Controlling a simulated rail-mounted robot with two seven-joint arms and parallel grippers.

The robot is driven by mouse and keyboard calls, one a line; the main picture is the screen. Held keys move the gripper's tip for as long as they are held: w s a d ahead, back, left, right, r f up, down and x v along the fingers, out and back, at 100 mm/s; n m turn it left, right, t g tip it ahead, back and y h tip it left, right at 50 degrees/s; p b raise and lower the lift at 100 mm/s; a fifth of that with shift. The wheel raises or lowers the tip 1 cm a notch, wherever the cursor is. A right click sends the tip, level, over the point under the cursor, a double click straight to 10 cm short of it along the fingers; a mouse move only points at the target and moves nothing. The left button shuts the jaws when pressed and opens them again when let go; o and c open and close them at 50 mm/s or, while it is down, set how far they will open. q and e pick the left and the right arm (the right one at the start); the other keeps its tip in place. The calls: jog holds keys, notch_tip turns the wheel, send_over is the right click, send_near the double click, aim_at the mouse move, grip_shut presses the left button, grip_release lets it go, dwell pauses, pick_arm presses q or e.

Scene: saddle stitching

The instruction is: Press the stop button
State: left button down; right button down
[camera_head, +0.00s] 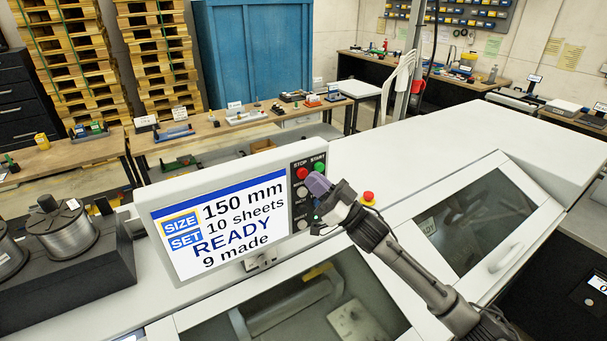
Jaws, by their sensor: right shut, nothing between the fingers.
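The control panel (166,201) stands on top of the white machine. Its screen (216,228) reads "150 mm", "10 sheets", "READY" and "9 made". The red stop button (302,173) is at the upper left of the button column, under the word STOP. The green start button (320,168) is just right of it. My right gripper (317,183) is shut and empty, with its tip just below the red and green buttons. I cannot tell whether it touches the panel. It hides part of the button column. My left gripper is not in view.
A red emergency knob (368,197) on a yellow base sits on the machine behind my right gripper. Windowed covers (477,222) with handles lie in front. Wire spools (66,230) stand at the left. The machine's white top (440,135) is clear at the back.

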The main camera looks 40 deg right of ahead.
jog(key=s+p, duration=0.1)
jog(key=s, duration=0.4)
jog(key=shift+a, duration=0.2)
dwell(0.6)
dwell(0.4)
